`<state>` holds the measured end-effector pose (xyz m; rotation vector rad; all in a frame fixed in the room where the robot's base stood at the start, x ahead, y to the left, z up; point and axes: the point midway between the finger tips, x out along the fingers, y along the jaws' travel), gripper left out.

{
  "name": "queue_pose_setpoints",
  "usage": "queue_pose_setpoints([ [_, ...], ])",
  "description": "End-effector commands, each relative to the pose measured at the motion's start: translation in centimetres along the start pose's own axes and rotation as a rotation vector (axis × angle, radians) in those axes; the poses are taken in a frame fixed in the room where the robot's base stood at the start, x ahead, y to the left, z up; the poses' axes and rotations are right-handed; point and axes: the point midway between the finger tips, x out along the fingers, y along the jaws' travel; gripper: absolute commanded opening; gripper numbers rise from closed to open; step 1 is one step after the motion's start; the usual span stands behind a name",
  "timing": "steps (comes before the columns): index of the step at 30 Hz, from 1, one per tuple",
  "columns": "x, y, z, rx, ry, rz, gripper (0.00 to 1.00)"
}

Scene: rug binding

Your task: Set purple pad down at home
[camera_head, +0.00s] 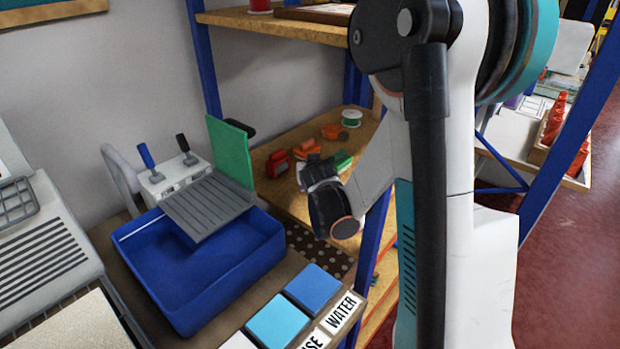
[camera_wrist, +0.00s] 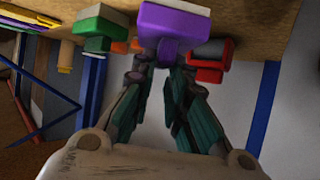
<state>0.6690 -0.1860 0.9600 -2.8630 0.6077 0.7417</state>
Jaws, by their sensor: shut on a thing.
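The purple pad (camera_wrist: 175,22) is a purple block with a narrower grip part, seen at the top middle of the wrist view. My gripper (camera_wrist: 168,58) is shut on that grip part. In the head view my gripper (camera_head: 326,200) is over the middle wooden shelf (camera_head: 285,192), and it largely hides the pad there. The pad is close to the shelf board in the wrist view; I cannot tell whether it touches. No marked home spot can be made out.
A green block (camera_wrist: 100,28) and a red and grey block (camera_wrist: 207,62) flank the pad. The shelf also holds a red item (camera_head: 278,164), orange pieces (camera_head: 333,131) and a green spool (camera_head: 351,118). A blue tub (camera_head: 205,275) and blue upright (camera_head: 374,255) stand nearby.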

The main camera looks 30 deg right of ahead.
Motion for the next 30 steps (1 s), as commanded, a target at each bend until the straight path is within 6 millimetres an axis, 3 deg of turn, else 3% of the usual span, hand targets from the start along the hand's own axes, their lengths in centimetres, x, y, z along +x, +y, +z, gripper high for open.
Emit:
queue_pose_setpoints([
  [4,1.2,0.0,2.1,0.0,0.0,0.0,0.0],
  [16,1.4,0.0,2.5,0.0,0.0,0.0,0.0],
  [17,1.3,0.0,2.4,0.0,0.0,0.0,0.21],
  [19,1.3,0.1,2.3,0.0,0.0,0.0,0.34],
  [30,1.2,0.0,2.1,0.0,0.0,0.0,0.34],
])
